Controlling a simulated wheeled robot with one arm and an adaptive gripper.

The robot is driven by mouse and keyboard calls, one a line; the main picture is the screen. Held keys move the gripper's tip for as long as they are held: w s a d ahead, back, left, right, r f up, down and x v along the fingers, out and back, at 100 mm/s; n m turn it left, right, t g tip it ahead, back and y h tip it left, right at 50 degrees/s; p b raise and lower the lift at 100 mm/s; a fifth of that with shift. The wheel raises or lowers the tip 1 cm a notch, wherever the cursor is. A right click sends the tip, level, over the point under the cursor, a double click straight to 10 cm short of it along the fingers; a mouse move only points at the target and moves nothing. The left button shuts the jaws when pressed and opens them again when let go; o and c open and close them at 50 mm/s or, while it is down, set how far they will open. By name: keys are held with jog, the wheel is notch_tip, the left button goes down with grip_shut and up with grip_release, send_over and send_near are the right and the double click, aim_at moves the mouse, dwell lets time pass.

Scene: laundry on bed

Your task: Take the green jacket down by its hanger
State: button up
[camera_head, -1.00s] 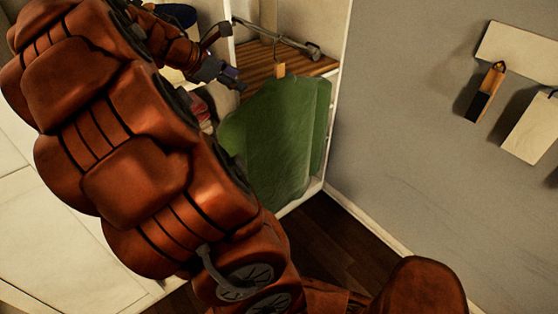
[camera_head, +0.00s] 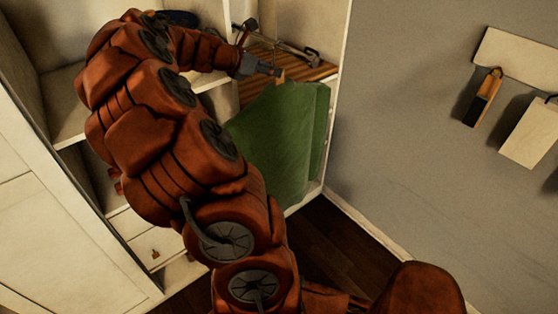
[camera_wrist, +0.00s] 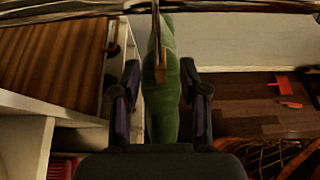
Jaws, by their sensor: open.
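The green jacket (camera_head: 280,140) hangs in the open wardrobe, with my forearm covering part of its left side. The wooden hanger (camera_head: 281,76) shows as a small piece at its top. In the wrist view the jacket (camera_wrist: 163,105) is seen edge-on, below the upright wooden hanger (camera_wrist: 159,50). My gripper (camera_head: 263,50) is open at the hanger's height. In the wrist view its fingers (camera_wrist: 160,68) stand on either side of the hanger and jacket top, with no clear contact. The hook's meeting with the rail is not clear.
The metal rail (camera_head: 295,50) runs above the jacket and crosses the top of the wrist view. A slatted wooden shelf (camera_head: 315,68) lies behind. The wardrobe's side panel (camera_head: 340,60) is close on the right. Red items (camera_wrist: 284,88) lie on the dark floor.

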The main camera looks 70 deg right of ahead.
jog(key=shift+x, duration=1.1)
jog(key=shift+c, duration=0.2)
grip_shut()
jog(key=shift+r, duration=0.1)
